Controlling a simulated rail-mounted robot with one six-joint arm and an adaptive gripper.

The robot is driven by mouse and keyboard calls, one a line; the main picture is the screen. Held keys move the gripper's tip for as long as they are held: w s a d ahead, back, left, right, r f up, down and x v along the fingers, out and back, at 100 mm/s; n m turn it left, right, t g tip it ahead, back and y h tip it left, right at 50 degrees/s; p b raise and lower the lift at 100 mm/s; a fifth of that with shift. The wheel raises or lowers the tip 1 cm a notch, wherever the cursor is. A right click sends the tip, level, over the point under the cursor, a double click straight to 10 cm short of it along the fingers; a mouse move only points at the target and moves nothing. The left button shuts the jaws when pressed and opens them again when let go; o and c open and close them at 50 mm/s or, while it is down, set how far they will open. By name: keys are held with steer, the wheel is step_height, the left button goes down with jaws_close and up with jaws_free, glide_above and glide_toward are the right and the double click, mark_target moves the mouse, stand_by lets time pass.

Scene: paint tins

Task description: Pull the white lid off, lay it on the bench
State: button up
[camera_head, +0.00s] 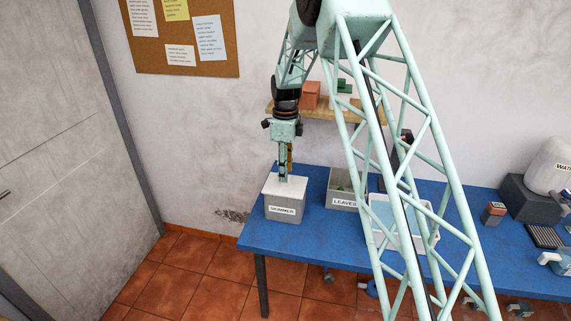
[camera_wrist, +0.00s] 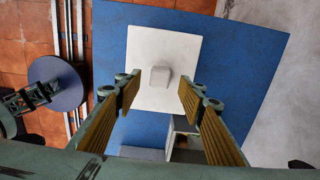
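The white square lid (camera_head: 272,188) lies on a grey box (camera_head: 284,208) with a dark-lettered label, at the left end of the blue bench (camera_head: 310,240). The wrist view shows the lid (camera_wrist: 148,48) from above, with a small pale knob (camera_wrist: 160,77) in its middle. My gripper (camera_head: 285,177) points down just over the lid. In the wrist view my gripper (camera_wrist: 159,92) is open, its ribbed fingers apart to the left and right of the knob, with gaps on both sides. Nothing is held.
An open grey box (camera_head: 342,200) labelled LEAVES stands right of the lidded box. A pale tray (camera_head: 385,213) is farther right, partly behind my arm. A shelf (camera_head: 318,112) with small items hangs on the wall above. The bench's front left is bare.

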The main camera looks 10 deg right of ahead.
steer(key=shift+f, duration=1.95)
steer(key=c, duration=1)
steer(key=shift+r+p, duration=0.55)
steer(key=shift+r, duration=0.85)
steer(key=shift+r+p, duration=0.65)
steer(key=shift+r, duration=1.3)
steer(key=shift+d, duration=0.1)
